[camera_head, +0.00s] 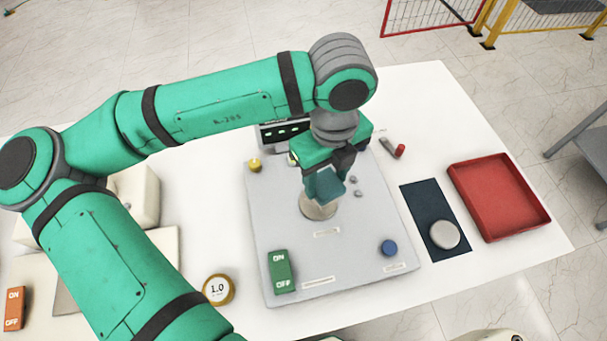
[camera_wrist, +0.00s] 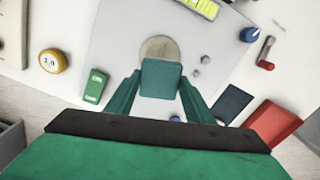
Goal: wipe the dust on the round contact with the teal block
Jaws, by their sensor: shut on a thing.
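My gripper (camera_head: 322,175) is shut on the teal block (camera_head: 328,187) and holds it over the grey panel (camera_head: 360,235). The round contact (camera_head: 318,208) is a beige disc on the panel, right below the block, which hides part of it. In the wrist view the block (camera_wrist: 161,79) sits between my fingertips (camera_wrist: 160,85) and covers the near part of the round contact (camera_wrist: 159,49). I cannot tell whether the block touches the contact. Dust on the contact is too small to make out clearly.
The panel bears a green ON/OFF switch (camera_head: 281,271), a blue knob (camera_head: 389,247) and a yellow knob (camera_head: 254,165). A round silver disc (camera_head: 444,235) lies on a dark mat (camera_head: 419,203). A red tray (camera_head: 462,188) stands right of it. A yellow-rimmed 1.0 dial (camera_head: 218,289) stands left of the panel.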

